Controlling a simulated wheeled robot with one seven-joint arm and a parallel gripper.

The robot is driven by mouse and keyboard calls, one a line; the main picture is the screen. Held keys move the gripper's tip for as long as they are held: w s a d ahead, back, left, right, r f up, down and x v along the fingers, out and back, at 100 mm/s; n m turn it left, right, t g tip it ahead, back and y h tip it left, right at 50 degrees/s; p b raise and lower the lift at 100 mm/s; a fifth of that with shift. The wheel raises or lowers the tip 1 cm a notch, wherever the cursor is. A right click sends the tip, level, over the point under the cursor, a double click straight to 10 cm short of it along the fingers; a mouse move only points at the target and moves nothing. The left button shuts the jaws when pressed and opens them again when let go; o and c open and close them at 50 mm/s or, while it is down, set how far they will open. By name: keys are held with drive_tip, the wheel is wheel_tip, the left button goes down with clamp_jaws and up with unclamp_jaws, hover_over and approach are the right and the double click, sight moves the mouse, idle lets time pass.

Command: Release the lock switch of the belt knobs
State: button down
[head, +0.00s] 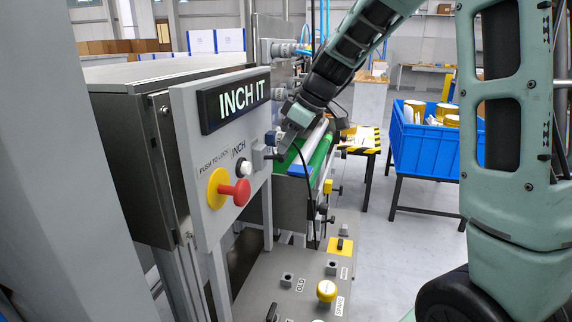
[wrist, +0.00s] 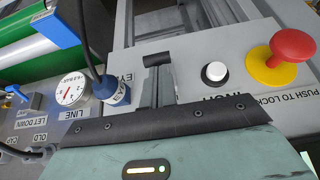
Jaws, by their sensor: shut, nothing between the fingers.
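My gripper (head: 262,156) is shut and empty, close to the face of the grey "INCH IT" panel (head: 196,126), right of the white INCH button (head: 239,168). In the wrist view my gripper (wrist: 156,62) points between the white button (wrist: 215,71) and a blue part (wrist: 117,92) with a dark cable. A red push button on a yellow base (head: 235,190), lettered "PUSH TO LOCK", sits left of it; it also shows in the wrist view (wrist: 292,46). A black switch on a yellow plate (head: 340,246) is on the lower panel. No label identifies the belt-knob lock switch.
A white dial (wrist: 72,90) is near the blue part.

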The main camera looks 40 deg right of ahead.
drive_tip(key=f+t+y+b, duration=0.1)
drive_tip(key=b, duration=0.5)
drive_tip(key=f+t+y+b, duration=0.1)
drive_tip(key=b, duration=0.6)
drive_tip(key=s+d+f+t+y+b, duration=0.1)
drive_tip(key=f+t+b, duration=0.1)
drive_tip(key=b, duration=0.5)
drive_tip(key=shift+s, duration=0.1)
drive_tip(key=shift+f+b, duration=0.15)
drive_tip(key=shift+b, duration=0.75)
